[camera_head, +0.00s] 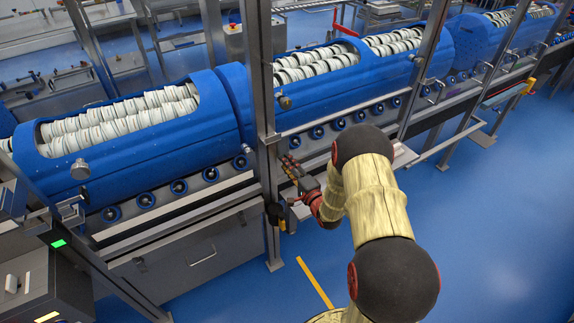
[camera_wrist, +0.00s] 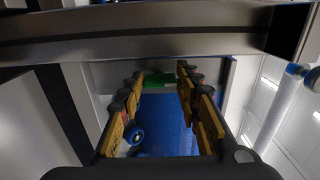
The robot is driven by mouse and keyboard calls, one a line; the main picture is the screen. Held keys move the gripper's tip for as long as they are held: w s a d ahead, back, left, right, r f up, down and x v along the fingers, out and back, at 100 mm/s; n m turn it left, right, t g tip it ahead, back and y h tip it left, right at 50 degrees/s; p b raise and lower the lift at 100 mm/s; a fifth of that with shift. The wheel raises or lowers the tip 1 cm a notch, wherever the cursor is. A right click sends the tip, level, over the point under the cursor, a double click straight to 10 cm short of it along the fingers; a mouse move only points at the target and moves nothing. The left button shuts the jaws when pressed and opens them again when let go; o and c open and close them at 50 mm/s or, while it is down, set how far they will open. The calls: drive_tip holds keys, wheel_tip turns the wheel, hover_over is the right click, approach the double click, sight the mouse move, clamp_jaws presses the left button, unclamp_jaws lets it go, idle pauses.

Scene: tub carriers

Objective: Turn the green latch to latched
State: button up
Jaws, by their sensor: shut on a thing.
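The green latch (camera_wrist: 156,78) shows in the wrist view as a short green bar between the tips of my gripper (camera_wrist: 160,76). My gripper's yellow fingers with dark pads are spread and shut on this green bar, one finger at each side. In the head view my gripper (camera_head: 289,166) is beside the steel post at the front of the blue tub line. I cannot make out the latch there, and its turned position cannot be told.
Blue tubs (camera_head: 140,145) full of white discs stand in a row behind the steel post (camera_head: 262,110). A steel beam (camera_wrist: 150,35) crosses the wrist view close above my fingers. A grey cabinet (camera_head: 190,255) is at lower left. Blue floor (camera_head: 490,220) is clear at right.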

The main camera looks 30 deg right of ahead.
idle(0.5)
drive_tip(key=o, duration=1.2)
drive_tip(key=shift+c, duration=0.2)
drive_tip(key=shift+s, duration=0.1)
drive_tip(key=s, duration=1.1)
drive_tip(key=shift+s+d, duration=0.25)
drive_tip(key=shift+s, duration=0.15)
